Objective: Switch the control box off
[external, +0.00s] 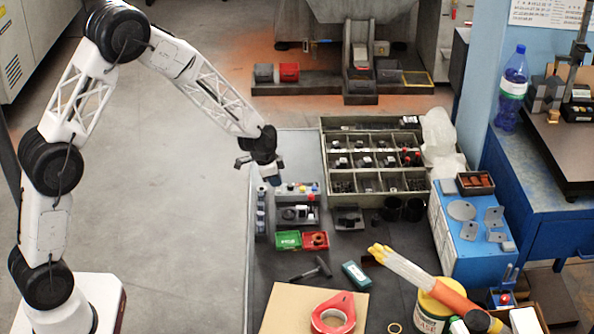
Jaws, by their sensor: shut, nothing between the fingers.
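The switch positions on both are too small to read.
Green (287,241) and red (315,240) bins, a hammer (312,268) and a red tape dispenser (333,314) lie nearer the front. A compartment tray (375,183) fills the back. A blue case (462,238) stands at right. Floor left of the bench is clear.

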